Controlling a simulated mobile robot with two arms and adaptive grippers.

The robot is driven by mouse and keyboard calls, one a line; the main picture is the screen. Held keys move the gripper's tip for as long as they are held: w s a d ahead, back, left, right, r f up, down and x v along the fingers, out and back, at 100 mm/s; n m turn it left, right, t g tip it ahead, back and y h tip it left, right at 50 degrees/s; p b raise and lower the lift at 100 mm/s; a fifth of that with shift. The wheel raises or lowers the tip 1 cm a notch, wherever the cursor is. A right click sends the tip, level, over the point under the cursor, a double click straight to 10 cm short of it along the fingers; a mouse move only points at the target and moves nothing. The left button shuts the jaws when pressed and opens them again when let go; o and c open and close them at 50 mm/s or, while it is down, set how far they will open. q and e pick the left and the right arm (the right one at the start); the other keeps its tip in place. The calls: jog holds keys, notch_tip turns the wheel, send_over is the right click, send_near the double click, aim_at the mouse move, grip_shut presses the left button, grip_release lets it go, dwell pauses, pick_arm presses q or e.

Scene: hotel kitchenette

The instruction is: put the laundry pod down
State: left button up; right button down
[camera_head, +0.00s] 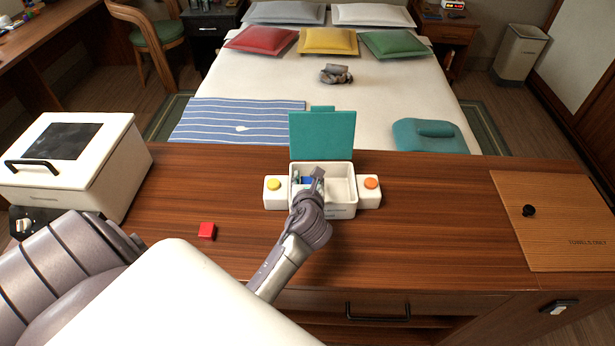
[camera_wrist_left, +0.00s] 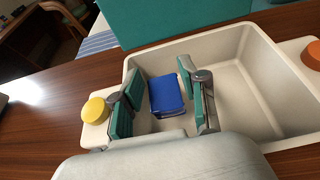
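The laundry pod, a small blue block (camera_wrist_left: 166,95), lies in the left part of a white two-compartment box (camera_head: 340,211); part of it also shows in the head view (camera_head: 307,181). My left gripper (camera_head: 306,178) reaches down into that left compartment. In the left wrist view, its teal-padded fingers (camera_wrist_left: 160,98) stand apart on either side of the pod. A gap shows between the pod and the left finger; the right finger is very close to it, and I cannot tell whether they touch. The box's teal lid (camera_head: 322,135) stands open. My right gripper is out of view.
A yellow button (camera_head: 273,184) and an orange button (camera_head: 371,183) flank the box. A red block (camera_head: 207,231) lies left on the wooden counter. A white appliance (camera_head: 108,180) stands far left, a wooden board (camera_head: 560,225) lies right. The box's right compartment is empty.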

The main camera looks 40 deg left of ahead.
pick_arm(q)
jog(key=shift+o, duration=1.1)
jog(key=shift+r, duration=0.2)
jog(key=v, duration=1.2)
jog(key=shift+r, duration=0.4)
